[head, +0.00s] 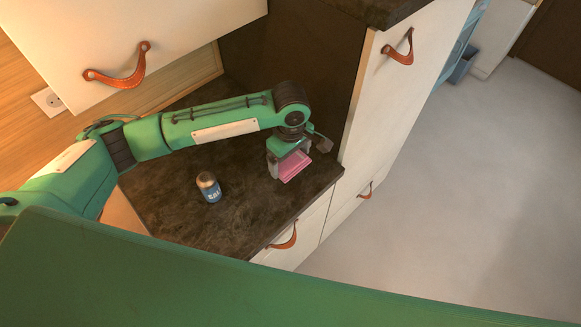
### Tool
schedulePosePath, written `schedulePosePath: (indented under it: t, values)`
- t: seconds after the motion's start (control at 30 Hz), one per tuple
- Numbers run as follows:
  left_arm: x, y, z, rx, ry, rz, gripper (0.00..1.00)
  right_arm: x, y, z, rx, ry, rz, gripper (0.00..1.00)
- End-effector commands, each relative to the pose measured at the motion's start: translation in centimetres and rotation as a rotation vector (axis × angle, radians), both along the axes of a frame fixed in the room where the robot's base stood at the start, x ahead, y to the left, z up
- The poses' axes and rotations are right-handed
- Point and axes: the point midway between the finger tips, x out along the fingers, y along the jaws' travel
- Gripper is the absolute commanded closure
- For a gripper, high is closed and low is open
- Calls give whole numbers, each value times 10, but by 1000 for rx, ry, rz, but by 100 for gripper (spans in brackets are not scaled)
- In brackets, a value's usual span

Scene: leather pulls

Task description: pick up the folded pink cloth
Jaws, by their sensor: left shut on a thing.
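The folded pink cloth (294,167) is at the right part of the dark countertop (232,225), close to its front edge. My left gripper (288,172) points down over the cloth and is shut on it, with a finger on either side. The gripper body hides the cloth's upper part. I cannot tell whether the cloth touches the counter or is just above it. My right gripper is not in view.
A small salt shaker with a blue label (209,187) stands on the counter left of the cloth. A tall white cabinet (385,95) with leather pulls rises close on the right. A white wall cabinet (150,45) hangs above. A drawer pull (285,238) is below the counter edge.

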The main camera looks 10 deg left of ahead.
Motion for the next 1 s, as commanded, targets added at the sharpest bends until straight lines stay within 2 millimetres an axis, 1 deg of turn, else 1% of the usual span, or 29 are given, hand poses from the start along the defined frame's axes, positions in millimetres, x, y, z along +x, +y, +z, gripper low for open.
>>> schedulePosePath:
  t: [0.03, 0.3, 0.4, 0.5, 0.6, 0.7, 0.83, 1.0]
  values:
    - [1, -1, 11, -3, -4, -1, 32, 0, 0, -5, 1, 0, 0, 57]
    - [1, 0, 81, -1, -4, -1, 32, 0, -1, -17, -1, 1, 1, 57]
    - [1, -1, 102, -2, -3, 0, 32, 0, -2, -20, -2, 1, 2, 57]
    - [0, -1, 119, -2, -2, -1, 32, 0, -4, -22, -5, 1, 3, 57]
    - [0, -1, 131, -1, 0, -1, 32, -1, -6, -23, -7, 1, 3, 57]
    - [0, 0, 138, 0, 0, 1, 32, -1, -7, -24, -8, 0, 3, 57]
    - [0, 0, 143, 0, 0, 1, 32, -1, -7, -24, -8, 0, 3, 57]
    - [0, 0, 143, 1, 1, 1, 32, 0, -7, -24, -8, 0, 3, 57]
